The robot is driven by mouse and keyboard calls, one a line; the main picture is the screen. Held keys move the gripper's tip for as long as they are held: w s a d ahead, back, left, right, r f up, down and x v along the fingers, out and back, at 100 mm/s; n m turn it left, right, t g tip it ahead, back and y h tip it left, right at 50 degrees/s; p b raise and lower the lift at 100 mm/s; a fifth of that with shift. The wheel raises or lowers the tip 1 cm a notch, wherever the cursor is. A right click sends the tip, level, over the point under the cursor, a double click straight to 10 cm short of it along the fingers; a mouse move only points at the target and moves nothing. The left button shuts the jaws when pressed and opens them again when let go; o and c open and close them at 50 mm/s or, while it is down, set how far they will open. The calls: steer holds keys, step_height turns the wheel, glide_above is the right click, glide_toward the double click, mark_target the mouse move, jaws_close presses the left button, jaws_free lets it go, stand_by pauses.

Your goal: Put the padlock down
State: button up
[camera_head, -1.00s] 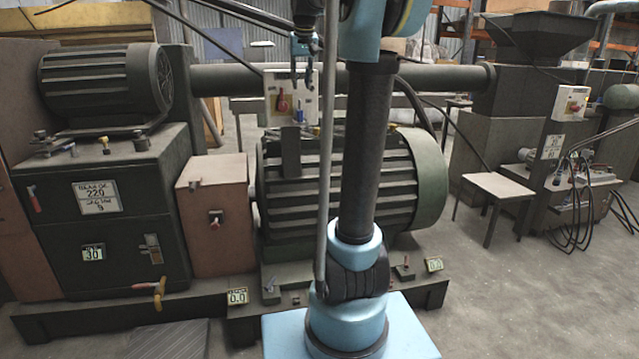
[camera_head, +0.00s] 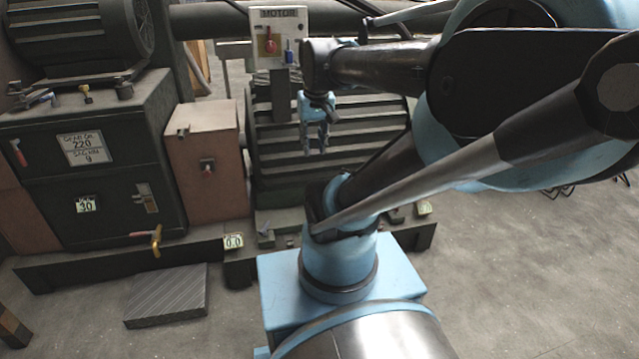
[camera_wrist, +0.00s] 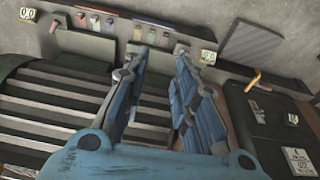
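My gripper (camera_head: 315,151) points down in front of the ribbed motor housing, below the MOTOR panel (camera_head: 278,25). In the wrist view my gripper (camera_wrist: 158,62) has its two blue fingers apart, with nothing seen between them. I cannot pick out the padlock with certainty. A small blue item (camera_head: 289,51) shows on the MOTOR panel, to the right of a red switch (camera_head: 269,45); it may be a padlock or a part of the panel. Small coloured items (camera_wrist: 110,24) also sit along the machine's base in the wrist view, too small to identify.
The ribbed motor housing (camera_head: 275,165) stands close behind my gripper. A dark cabinet (camera_head: 95,185) with a yellow valve handle (camera_head: 156,241) is at the left. A striped floor plate (camera_head: 166,295) lies before it. The concrete floor at right (camera_head: 520,270) is clear.

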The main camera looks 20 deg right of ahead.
steer(key=s+f, duration=0.7)
steer(key=f, duration=0.2)
steer(key=shift+f, duration=0.1)
steer(key=shift+w+f, duration=0.2)
steer(key=shift+w, duration=0.2)
stand_by(1.4)
steer(key=shift+o, duration=0.9)
steer(key=shift+s+d, duration=0.1)
steer(key=shift+d, duration=0.05)
